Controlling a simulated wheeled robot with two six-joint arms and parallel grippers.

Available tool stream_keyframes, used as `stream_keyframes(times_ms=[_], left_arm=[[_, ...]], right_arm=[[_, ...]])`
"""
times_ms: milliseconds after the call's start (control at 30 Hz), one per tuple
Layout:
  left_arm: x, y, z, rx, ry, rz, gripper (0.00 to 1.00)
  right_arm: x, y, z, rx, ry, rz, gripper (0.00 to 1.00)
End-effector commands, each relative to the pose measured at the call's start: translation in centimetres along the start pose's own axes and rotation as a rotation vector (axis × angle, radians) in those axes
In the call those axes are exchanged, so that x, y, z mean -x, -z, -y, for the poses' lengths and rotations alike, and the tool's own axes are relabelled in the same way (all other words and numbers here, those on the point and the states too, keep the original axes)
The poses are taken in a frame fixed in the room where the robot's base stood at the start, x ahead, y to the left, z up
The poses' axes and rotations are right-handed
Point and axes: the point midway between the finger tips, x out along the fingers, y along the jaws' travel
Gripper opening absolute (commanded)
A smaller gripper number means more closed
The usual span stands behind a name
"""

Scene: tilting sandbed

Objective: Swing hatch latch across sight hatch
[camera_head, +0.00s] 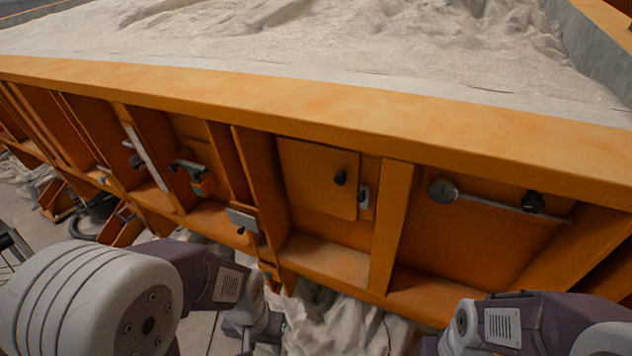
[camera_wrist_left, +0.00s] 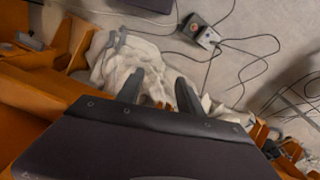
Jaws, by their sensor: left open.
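The sight hatch (camera_head: 312,170) appears to be the orange panel in the side wall of the sandbed, closed, with a black knob at its right side. What looks like the hatch latch (camera_head: 364,196) is a small pale metal piece with a dark knob, just right of the hatch edge. I cannot tell whether it overlaps the hatch. My left gripper (camera_wrist_left: 158,92) is open and empty in the left wrist view, pointing down over pale cloth and floor. In the head view my left arm is low, below and left of the hatch, its fingertips not clear. My right gripper is out of the picture.
A round gauge with a rod (camera_head: 442,190) is mounted right of the hatch. A clamp-like fitting (camera_head: 192,172) and a small metal plate (camera_head: 242,220) sit to the left. Vertical orange ribs (camera_head: 391,225) separate the bays. Pale cloth (camera_head: 340,322) and cables lie below.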

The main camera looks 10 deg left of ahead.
Motion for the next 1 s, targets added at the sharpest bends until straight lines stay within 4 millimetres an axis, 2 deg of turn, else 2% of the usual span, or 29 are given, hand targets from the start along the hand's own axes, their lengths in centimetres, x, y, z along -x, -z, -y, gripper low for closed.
stream_keyframes(times_ms=[400,467,533,567,633,667,700,767,800,833,900,1000], left_arm=[[0.0,0.0,0.0,0.000,0.000,0.000,0.44],[0.0,0.0,0.0,-0.002,0.000,0.000,0.40],[0.0,1.0,0.0,-0.011,0.000,-0.040,0.40],[0.1,1.9,0.0,-0.020,0.001,-0.079,0.40],[1.0,6.0,0.0,-0.057,0.008,-0.232,0.40],[1.8,8.5,-0.1,-0.078,0.012,-0.324,0.40],[3.1,12.0,-0.4,-0.114,0.017,-0.464,0.40],[5.1,17.1,-1.8,-0.187,0.018,-0.695,0.40],[7.0,20.0,-3.1,-0.238,0.013,-0.856,0.40],[8.6,21.9,-4.5,-0.282,0.006,-0.980,0.40],[12.6,24.4,-7.8,-0.367,-0.022,-1.236,0.40],[15.8,24.8,-11.4,-0.443,-0.068,-1.437,0.40]], right_arm=[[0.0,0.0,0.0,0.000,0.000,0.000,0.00],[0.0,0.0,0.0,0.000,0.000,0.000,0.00],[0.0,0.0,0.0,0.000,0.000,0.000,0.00],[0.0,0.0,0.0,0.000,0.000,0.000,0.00],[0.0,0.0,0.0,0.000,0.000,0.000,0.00],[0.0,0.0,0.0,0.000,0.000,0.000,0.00],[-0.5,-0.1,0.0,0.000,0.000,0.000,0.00],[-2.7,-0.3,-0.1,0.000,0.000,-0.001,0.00],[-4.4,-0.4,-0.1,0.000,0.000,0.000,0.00],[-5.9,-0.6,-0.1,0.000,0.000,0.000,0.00],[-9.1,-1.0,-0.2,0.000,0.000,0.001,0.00],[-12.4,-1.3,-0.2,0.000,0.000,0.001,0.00]])
